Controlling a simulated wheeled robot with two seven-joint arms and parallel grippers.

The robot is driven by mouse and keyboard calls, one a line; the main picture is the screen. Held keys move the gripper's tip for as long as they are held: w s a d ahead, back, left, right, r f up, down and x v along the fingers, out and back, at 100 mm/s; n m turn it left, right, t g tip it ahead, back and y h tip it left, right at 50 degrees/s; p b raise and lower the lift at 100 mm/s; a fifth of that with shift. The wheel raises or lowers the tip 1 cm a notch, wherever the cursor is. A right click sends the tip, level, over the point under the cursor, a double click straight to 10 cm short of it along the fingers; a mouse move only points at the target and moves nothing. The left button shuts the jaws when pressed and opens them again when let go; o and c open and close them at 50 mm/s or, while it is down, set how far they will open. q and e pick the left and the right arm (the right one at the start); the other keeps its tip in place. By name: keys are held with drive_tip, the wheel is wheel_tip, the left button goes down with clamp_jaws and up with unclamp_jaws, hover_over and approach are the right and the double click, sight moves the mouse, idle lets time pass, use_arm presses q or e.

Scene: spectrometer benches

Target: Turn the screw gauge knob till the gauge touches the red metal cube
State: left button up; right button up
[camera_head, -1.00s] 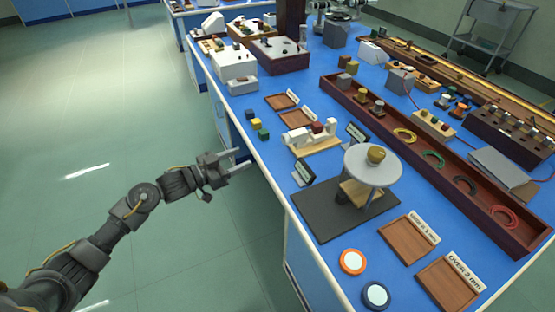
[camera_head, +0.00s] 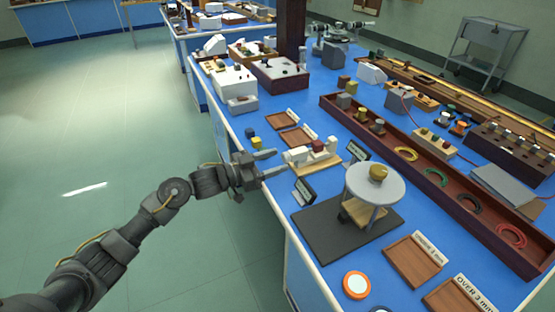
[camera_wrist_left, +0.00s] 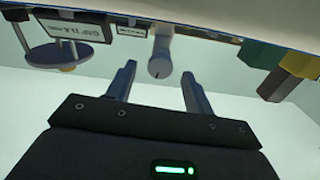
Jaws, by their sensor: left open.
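The screw gauge (camera_head: 301,154) is white and stands on a pale wooden base near the bench's left edge. The red metal cube (camera_head: 318,146) sits in it, toward its right side. I cannot tell the size of the gap between gauge and cube. My left gripper (camera_head: 279,162) is open and empty at the left end of the gauge. In the left wrist view its two fingers (camera_wrist_left: 157,84) point at the white round knob (camera_wrist_left: 160,60), which has a dark mark. The knob lies just beyond and between the fingertips, with no contact visible. My right gripper is out of view.
A small dark display (camera_head: 304,191) stands in front of the gauge, and another sign (camera_head: 357,151) to its right. A round grey platform (camera_head: 375,192) stands nearer on a dark mat. A blue block (camera_head: 250,133) and a yellow block (camera_head: 255,144) lie behind my gripper.

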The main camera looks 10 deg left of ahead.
use_arm(q)
drive_tip(key=shift+w+d, duration=0.45)
drive_tip(key=shift+d, duration=0.15)
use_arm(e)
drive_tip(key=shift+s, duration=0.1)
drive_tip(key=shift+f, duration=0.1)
use_arm(q)
drive_tip(key=c, duration=1)
drive_tip(key=shift+o, duration=0.2)
drive_tip(key=shift+f+m+b, duration=0.1)
drive_tip(key=shift+m+b, duration=0.2)
drive_tip(key=shift+m, duration=0.7)
drive_tip(key=m+b, duration=0.1)
drive_tip(key=m, duration=0.2)
drive_tip(key=shift+m+b, duration=0.35)
drive_tip(key=shift+m, duration=0.65)
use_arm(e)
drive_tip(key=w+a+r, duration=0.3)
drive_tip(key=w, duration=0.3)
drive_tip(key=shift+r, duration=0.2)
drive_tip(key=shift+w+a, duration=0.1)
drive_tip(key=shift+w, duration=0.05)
